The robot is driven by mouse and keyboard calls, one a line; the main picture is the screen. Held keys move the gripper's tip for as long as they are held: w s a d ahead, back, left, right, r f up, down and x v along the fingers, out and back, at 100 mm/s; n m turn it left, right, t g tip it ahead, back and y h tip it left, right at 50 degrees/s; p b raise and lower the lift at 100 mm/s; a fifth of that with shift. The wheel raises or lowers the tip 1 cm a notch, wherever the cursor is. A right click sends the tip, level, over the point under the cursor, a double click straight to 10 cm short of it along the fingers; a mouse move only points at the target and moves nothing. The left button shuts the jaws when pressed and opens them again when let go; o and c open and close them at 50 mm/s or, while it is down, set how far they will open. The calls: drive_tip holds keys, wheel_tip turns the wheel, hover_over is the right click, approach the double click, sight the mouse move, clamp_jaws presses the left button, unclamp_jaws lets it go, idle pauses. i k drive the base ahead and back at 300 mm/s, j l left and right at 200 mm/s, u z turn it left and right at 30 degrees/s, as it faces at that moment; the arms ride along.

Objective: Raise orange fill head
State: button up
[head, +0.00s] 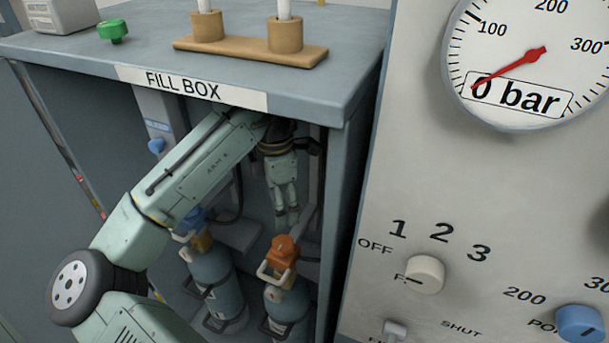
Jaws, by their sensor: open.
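The orange fill head (283,251) sits low in the fill box, at the top of the right blue-grey cylinder (288,308). A pale loop handle shows at its left side. My gripper (287,218) points down inside the box, just above the orange fill head. Its fingers look apart, with nothing visible between them. A small gap shows between the fingertips and the orange head. Whether the head is seated on the cylinder valve is hard to tell.
A second cylinder (216,280) with a blue head (190,222) stands to the left, partly behind my arm. The box top edge labelled FILL BOX (190,86) overhangs my arm. The gauge panel (480,190) borders the right side.

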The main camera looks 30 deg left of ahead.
sight(284, 265)
drive_tip(key=k, duration=1.5)
